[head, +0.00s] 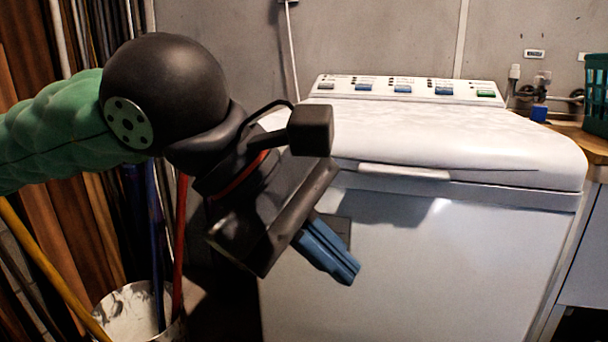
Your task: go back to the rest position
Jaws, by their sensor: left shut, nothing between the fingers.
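My left gripper (328,252) shows in the head view, its arm coming in from the left. Its blue fingers are shut with nothing between them and point down and to the right. It is in front of the left part of a white top-loading washing machine (430,260) and hides part of its front. The washer's lid (470,145) is down. My right gripper is not in view.
A white bucket (125,310) with several poles stands below my left arm. Wooden boards (90,220) lean at the left. A green basket (596,95) stands on a wooden counter (585,140) at the right. Taps (540,92) are on the back wall.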

